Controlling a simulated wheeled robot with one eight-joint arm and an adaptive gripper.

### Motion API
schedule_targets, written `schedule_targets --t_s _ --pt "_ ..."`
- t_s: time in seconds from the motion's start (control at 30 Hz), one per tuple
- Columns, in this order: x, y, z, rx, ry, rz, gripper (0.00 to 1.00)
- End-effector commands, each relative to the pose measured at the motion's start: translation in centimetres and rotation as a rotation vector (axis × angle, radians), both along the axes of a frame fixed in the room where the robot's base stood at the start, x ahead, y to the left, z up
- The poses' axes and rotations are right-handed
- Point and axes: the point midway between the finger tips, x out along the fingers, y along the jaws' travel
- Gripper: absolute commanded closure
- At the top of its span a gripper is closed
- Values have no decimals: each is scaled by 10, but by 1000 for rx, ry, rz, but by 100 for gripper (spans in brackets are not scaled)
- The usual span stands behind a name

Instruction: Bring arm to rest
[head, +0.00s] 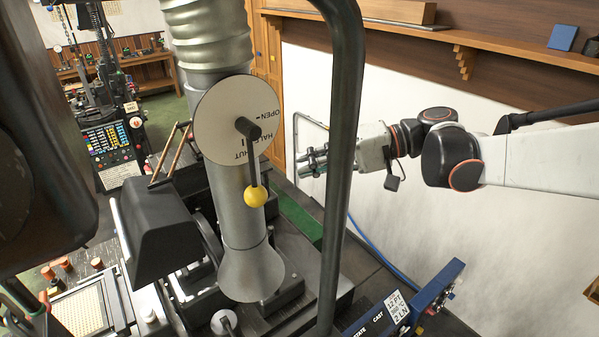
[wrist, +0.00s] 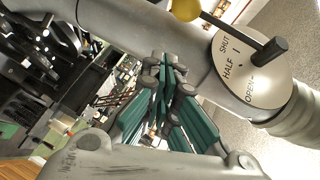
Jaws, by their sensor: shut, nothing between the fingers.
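My gripper (head: 314,160) is at the end of my arm, which reaches in from the right in the head view. It is raised in front of the white wall, to the right of the grey duct and behind a dark curved post. In the wrist view its green-padded fingers (wrist: 168,95) are closed together, with nothing between them. The duct's round dial plate (head: 237,118) carries the marks OPEN, HALF and SHUT. Its lever hangs down to a yellow knob (head: 255,196). The plate (wrist: 250,68) and knob (wrist: 186,8) also show in the wrist view, apart from the fingers.
The dark curved post (head: 345,150) stands between the head camera and my gripper. The casting machine fills the lower left, with a black hooded box (head: 160,225). A blue-edged display panel (head: 405,305) is at the bottom right. A wooden shelf (head: 490,45) runs along the wall above my arm.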

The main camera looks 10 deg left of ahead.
Motion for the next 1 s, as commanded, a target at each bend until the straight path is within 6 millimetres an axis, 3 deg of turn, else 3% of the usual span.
schedule_targets --t_s 0.3,0.6,0.67,0.77,1.0 --pt "15 -58 8 0 1 -1 100" --pt "16 -77 4 -21 0 -13 100" --pt "11 -79 -9 -54 0 -35 100" --pt "-3 -84 -42 -146 -5 -95 100" --pt "-46 -117 -145 -434 -56 -289 100"
